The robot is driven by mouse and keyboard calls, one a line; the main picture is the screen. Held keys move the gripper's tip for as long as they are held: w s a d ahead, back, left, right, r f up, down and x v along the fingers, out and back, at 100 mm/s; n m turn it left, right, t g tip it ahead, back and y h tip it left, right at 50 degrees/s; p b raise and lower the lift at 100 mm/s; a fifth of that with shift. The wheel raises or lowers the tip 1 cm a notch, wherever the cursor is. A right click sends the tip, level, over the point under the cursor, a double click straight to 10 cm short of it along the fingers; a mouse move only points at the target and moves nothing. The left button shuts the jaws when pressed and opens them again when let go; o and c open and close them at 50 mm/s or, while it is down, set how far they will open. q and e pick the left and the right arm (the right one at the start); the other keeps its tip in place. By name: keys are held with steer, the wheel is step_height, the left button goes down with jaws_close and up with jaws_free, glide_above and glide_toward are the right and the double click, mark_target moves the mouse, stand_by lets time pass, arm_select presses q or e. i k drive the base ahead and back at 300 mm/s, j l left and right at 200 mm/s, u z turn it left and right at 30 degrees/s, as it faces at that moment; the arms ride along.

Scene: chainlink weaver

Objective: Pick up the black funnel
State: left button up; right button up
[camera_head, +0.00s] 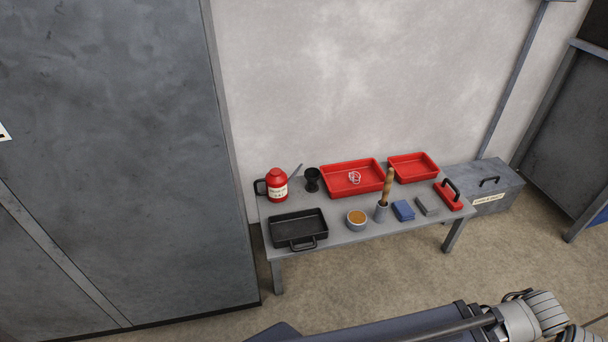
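The black funnel (312,179) stands on the grey table (345,235) near its back left. It is between a red can with a thin grey spout (277,186) and a large red tray (335,188). It looks small, with a wide top and a narrower lower part. Neither gripper is in view; only parts of my body show at the lower right, well apart from the table.
A black handled pan (300,216) lies in front of the funnel. A tall grey panel (120,150) stands left of the table.

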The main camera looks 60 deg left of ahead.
mark_target(312, 174)
steer(key=i+u, duration=0.2)
steer(key=u, duration=0.25)
steer(key=i+u, duration=0.2)
steer(key=u, duration=0.25)
steer(key=i+u, duration=0.2)
steer(key=u, duration=0.25)
steer(key=i+u, duration=0.25)
steer(key=u, duration=0.25)
steer(key=i+u, duration=0.25)
steer(key=u, duration=0.25)
steer(key=i+l+u, duration=0.15)
steer(key=u, duration=0.35)
steer(key=i, duration=0.1)
